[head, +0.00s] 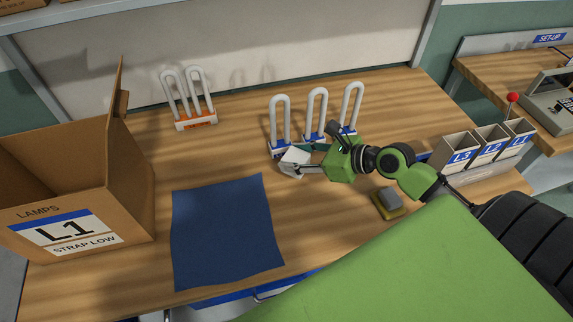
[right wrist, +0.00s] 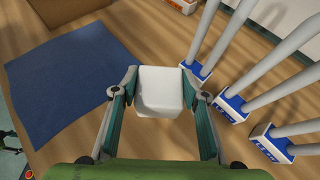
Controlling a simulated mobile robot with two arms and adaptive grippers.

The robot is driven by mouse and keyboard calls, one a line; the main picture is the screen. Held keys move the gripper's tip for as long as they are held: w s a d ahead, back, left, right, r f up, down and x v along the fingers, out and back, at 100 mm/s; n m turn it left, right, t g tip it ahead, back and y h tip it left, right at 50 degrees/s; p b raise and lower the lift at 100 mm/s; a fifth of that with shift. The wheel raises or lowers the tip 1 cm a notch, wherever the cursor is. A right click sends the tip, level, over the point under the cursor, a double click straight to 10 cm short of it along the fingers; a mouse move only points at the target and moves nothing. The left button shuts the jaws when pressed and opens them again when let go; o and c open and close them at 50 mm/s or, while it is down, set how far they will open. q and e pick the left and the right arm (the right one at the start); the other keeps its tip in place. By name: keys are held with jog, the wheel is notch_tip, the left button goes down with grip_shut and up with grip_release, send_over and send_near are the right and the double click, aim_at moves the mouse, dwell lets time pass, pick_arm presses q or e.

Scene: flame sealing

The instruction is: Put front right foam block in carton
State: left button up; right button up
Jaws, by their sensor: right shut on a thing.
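A white foam block (head: 293,161) is between the fingers of my right gripper (head: 305,165). My right gripper is shut on it, just in front of the row of blue-based lamps. In the right wrist view the block (right wrist: 160,90) sits between both fingers; I cannot tell whether it touches the table. The open cardboard carton (head: 130,195), labelled "LAMPS L1 STRAP LOW", stands at the left, well away from the block. The carton's inside is mostly hidden by its walls. My left gripper is not in view.
Several white U-shaped lamps (head: 281,118) on blue bases stand behind my right gripper. An orange-based lamp (head: 196,124) stands at the back left. A blue mat (head: 225,230) lies flat between carton and gripper. A grey-yellow sponge-like block (head: 388,203) and labelled bins (head: 459,157) are at right.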

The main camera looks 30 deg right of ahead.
aim_at(287, 159)
jog(key=w+f, duration=0.1)
jog(key=w+a+f, duration=0.1)
jog(key=w+f, duration=0.1)
jog(key=shift+f, duration=1.9)
jog(key=o, duration=0.8)
jog(key=shift+f, duration=0.1)
